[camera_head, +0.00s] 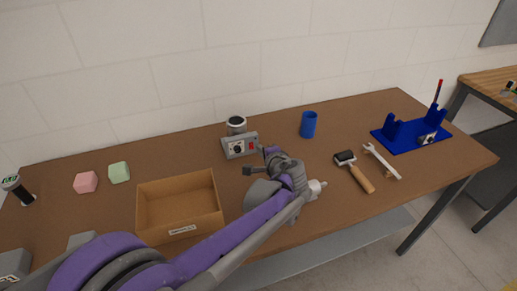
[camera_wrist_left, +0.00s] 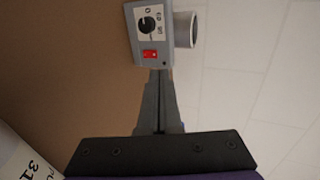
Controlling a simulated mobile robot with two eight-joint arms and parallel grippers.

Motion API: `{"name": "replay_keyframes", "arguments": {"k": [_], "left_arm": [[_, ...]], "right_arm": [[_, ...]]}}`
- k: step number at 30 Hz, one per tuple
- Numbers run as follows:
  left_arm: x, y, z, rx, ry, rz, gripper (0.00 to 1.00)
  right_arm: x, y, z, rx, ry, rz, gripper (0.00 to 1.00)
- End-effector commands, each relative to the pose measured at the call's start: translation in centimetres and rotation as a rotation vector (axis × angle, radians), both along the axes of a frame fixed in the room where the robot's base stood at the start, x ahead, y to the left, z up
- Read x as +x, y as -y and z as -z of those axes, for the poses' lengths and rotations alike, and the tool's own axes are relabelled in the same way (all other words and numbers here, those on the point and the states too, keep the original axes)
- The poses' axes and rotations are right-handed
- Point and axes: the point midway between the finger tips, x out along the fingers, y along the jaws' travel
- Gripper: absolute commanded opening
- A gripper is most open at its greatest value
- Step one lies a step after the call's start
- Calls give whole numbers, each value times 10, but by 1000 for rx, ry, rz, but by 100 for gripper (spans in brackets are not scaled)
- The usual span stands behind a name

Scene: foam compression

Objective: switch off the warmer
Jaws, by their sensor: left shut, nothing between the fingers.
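The warmer is a grey box (camera_head: 240,147) with a black dial and a red switch (camera_head: 251,146), standing near the back of the table. It also shows at the top of the left wrist view (camera_wrist_left: 140,35), with its red switch (camera_wrist_left: 149,55) on the panel. A grey metal cylinder (camera_head: 236,122) is at its back. My left gripper (camera_head: 264,151) is shut and empty, close to the warmer's right front. In the left wrist view its closed fingertips (camera_wrist_left: 158,73) point at the switch end; I cannot tell whether they touch. My right gripper is not in view.
An open cardboard box (camera_head: 178,199) stands left of the warmer. Pink (camera_head: 85,182) and green (camera_head: 119,172) blocks lie farther left. A blue cup (camera_head: 308,124), a roller (camera_head: 356,174), a wrench (camera_head: 382,161) and a blue stand (camera_head: 410,137) are to the right.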

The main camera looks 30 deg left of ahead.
Motion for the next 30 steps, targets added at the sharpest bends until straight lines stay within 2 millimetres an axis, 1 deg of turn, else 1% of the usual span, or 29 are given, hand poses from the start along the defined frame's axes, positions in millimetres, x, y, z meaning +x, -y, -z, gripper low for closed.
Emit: {"name": "replay_keyframes", "arguments": {"k": [1,6,12,17,30], "left_arm": [[-6,9,-8,0,0,3,0],[-24,29,-29,-1,0,2,0],[-35,41,-43,-1,1,1,0],[-37,43,-45,0,0,-1,0],[-37,43,-45,-1,1,-2,0]], "right_arm": [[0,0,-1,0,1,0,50],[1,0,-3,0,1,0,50],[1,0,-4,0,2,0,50],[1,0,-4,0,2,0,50],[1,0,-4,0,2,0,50]]}}
